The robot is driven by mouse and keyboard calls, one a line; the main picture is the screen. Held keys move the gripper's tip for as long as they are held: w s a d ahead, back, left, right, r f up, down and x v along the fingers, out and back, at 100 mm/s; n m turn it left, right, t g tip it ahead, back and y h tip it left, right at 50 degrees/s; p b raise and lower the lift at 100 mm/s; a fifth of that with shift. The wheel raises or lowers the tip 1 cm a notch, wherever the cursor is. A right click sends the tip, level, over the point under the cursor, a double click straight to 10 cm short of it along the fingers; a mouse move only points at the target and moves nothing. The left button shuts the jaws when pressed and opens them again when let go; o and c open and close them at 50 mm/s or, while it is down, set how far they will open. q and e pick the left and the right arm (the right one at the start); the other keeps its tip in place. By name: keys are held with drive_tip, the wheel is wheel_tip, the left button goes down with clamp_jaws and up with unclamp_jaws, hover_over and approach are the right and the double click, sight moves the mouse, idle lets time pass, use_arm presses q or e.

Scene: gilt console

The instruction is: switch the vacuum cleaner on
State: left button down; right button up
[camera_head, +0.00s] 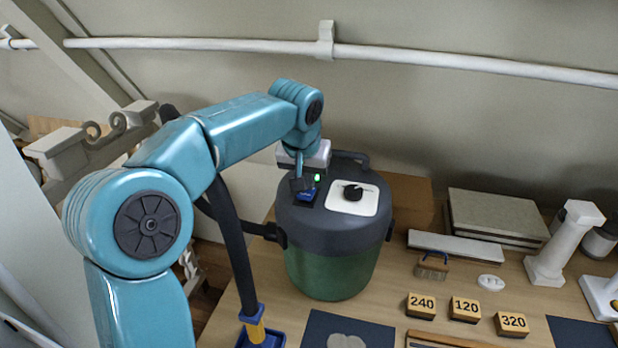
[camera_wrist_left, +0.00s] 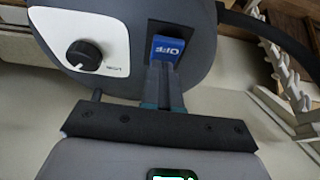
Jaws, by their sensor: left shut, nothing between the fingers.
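The vacuum cleaner (camera_head: 330,262) is a green drum with a dark grey lid, standing on the wooden bench. A blue rocker switch (camera_head: 307,196) is set in its lid. In the left wrist view the switch (camera_wrist_left: 168,48) shows the letters OFF on its visible face. My left gripper (camera_head: 302,184) is shut and empty, over the lid at the switch. In the left wrist view its fingertips (camera_wrist_left: 164,68) reach the switch's lower edge; I cannot tell whether they touch it. Part of the switch is hidden by the fingers. My right gripper is not in view.
A black knob (camera_head: 353,192) on a white plate sits beside the switch. A dark hose (camera_head: 235,255) runs down left of the drum. Numbered blocks (camera_head: 464,309), a brush (camera_head: 432,266) and stacked slabs (camera_head: 497,216) lie to the right. A white pipe (camera_head: 440,60) crosses the wall.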

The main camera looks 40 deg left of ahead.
use_arm(q)
drive_tip(key=r+p, duration=0.4)
drive_tip(key=r, duration=0.1)
drive_tip(key=shift+w+a+p, duration=0.2)
drive_tip(key=shift+w+p, duration=0.05)
drive_tip(key=shift+p, duration=0.05)
wheel_tip(320, 180, up, 9)
drive_tip(key=shift+w, duration=0.25)
drive_tip(key=shift+s, duration=0.1)
drive_tip(key=shift+f, duration=0.1)
